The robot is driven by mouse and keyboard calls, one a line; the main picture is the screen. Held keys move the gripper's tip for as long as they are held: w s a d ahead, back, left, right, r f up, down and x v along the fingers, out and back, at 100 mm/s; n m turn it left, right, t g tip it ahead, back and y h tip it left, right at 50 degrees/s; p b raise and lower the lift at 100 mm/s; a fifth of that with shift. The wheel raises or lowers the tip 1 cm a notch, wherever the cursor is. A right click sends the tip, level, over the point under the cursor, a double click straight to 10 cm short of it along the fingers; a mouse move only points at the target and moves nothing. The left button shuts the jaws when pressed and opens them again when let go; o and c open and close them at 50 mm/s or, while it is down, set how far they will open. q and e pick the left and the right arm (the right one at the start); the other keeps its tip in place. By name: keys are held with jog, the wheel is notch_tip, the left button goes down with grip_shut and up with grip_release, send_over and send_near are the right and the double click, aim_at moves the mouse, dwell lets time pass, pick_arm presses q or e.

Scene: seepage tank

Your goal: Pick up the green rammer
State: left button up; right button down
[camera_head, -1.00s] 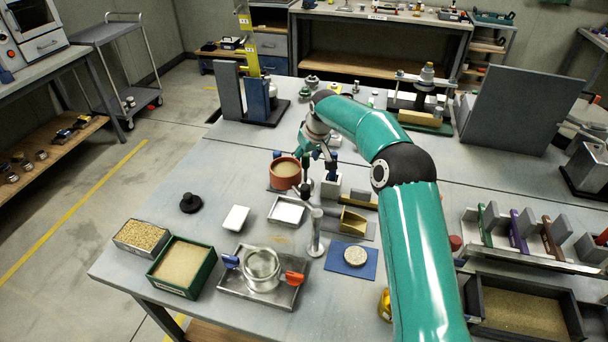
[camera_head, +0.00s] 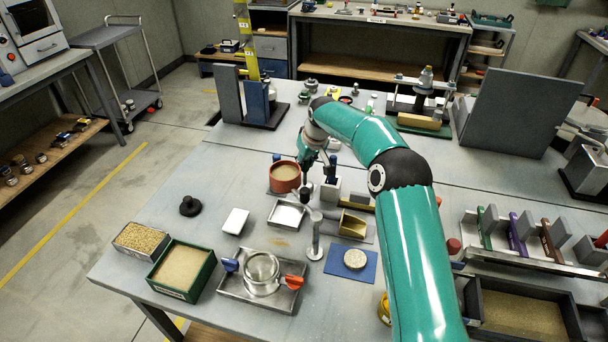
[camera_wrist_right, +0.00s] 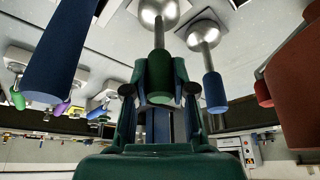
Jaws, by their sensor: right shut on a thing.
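The green rammer (camera_wrist_right: 160,72) shows in the right wrist view with its green handle between the two fingers of my right gripper (camera_wrist_right: 157,88). Its shiny round metal end (camera_wrist_right: 160,12) is at the top of that picture. The right gripper is shut on the handle. In the head view the right gripper (camera_head: 308,172) is low over the middle of the table, beside the red-brown pot (camera_head: 284,178). The green handle is hard to tell from the gripper there. My left gripper is not in view.
Blue-handled tools stand close on both sides of the gripper, one (camera_wrist_right: 213,88) to the right in the wrist view. A grey block (camera_head: 331,190), a white-filled tray (camera_head: 287,214) and an upright metal tool (camera_head: 315,240) are near. The left part of the table has free room.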

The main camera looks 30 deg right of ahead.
jog(key=shift+r, duration=0.25)
notch_tip(320, 180, up, 10)
jog(key=p, duration=0.8)
jog(key=shift+w+f, duration=0.1)
notch_tip(320, 180, up, 10)
jog(key=b, duration=0.1)
jog(key=shift+f, duration=0.25)
jog(key=shift+r, duration=0.1)
